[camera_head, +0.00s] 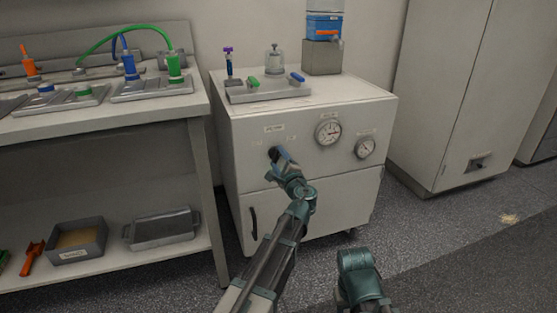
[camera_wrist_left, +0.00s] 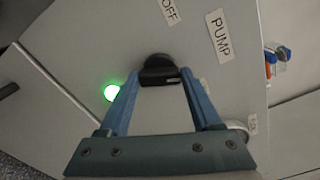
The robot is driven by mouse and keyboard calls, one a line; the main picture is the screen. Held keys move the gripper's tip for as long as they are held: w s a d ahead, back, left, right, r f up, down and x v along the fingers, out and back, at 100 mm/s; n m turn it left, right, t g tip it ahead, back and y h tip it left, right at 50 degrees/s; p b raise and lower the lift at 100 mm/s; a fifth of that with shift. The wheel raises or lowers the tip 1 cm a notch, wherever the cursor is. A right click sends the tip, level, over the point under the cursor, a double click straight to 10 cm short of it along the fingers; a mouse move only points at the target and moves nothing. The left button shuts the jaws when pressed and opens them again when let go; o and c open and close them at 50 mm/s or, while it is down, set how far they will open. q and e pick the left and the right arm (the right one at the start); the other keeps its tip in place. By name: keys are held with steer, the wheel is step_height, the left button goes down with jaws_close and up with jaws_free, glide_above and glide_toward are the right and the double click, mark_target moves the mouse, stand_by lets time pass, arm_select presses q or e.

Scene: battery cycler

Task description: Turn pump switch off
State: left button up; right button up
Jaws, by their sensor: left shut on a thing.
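The pump switch is a black rotary knob (camera_wrist_left: 157,66) on the front of the white cabinet (camera_head: 300,205). In the left wrist view, it sits close to the labels "OFF" (camera_wrist_left: 170,11) and "PUMP" (camera_wrist_left: 221,36). A green lamp (camera_wrist_left: 111,93) beside it is lit. My left gripper (camera_head: 275,154) is at the upper left of the cabinet front. Its blue fingers (camera_wrist_left: 158,80) are shut on the knob's bar, one on each side. In the head view, the gripper hides most of the knob. My right gripper is not in view; only part of that arm shows.
Two round gauges, one larger (camera_head: 328,132) and one smaller (camera_head: 365,147), sit right of the switch. A tray (camera_head: 268,94) with small items is on the cabinet top. A workbench (camera_head: 105,116) stands left and a tall cabinet (camera_head: 440,95) right.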

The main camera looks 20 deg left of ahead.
arm_select(q)
steer(key=n, duration=0.5)
steer(key=shift+f, duration=0.1)
steer(key=n, duration=0.5)
steer(key=shift+n, duration=0.4)
stand_by(0.3)
steer(key=o, duration=1.4)
steer(key=v, duration=1.4)
